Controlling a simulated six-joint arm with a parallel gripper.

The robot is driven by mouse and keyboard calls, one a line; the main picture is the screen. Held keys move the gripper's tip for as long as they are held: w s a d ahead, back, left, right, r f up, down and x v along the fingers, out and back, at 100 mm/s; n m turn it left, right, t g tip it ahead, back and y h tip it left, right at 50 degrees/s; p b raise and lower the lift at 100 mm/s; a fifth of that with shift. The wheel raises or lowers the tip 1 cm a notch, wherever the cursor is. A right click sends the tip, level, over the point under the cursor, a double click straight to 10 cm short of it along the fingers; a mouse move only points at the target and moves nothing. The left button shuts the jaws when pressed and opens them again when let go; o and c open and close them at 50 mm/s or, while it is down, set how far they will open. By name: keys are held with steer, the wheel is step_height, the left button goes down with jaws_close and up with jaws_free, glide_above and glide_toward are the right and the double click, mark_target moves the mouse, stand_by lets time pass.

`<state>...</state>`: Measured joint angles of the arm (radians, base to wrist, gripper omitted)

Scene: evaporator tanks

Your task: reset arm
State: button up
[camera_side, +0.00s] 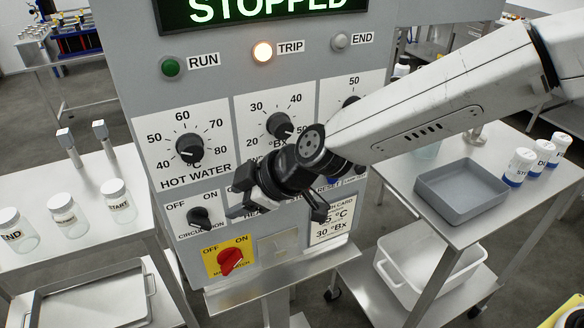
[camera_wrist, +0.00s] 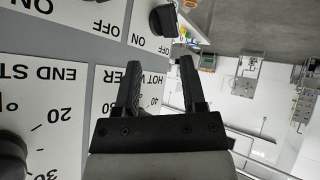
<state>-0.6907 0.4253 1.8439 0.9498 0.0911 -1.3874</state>
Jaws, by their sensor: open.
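My gripper (camera_side: 278,208) is open and empty in front of the lower middle of the grey control panel (camera_side: 120,50). It hides part of the panel's lower row. In the wrist view my gripper (camera_wrist: 160,68) shows its two fingers spread with nothing between them. The display (camera_side: 262,10) reads STOPPED. The TRIP lamp (camera_side: 262,52) glows orange. The RUN lamp (camera_side: 171,67) is dull green and the END lamp (camera_side: 341,41) is grey. The red switch (camera_side: 230,261) on its yellow plate sits below the black circulation knob (camera_side: 200,218). The hot water knob (camera_side: 190,148) is above.
On the right, a steel cart carries a grey tray (camera_side: 462,191) and white bottles (camera_side: 518,168), with a white bin (camera_side: 430,272) below. A small shelf (camera_side: 285,277) juts from the panel under my gripper.

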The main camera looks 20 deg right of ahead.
steer(key=s+d+f+m+g+h, duration=0.1)
steer(key=d+f+m, duration=0.1)
steer(key=d, duration=0.5)
steer(key=s+d+f+m+h, duration=0.1)
steer(key=d+m, duration=0.1)
steer(key=d, duration=0.6)
steer(key=s+d+f+m+g+h, duration=0.1)
steer(key=s+d+f+m+h, duration=0.15)
steer(key=d, duration=0.45)
steer(key=s+d+f+m+g+h, duration=0.2)
steer(key=s+d+m, duration=0.5)
steer(key=d, duration=0.8)
steer(key=s+f, duration=0.1)
steer(key=s, duration=0.2)
steer(key=shift+s, duration=0.15)
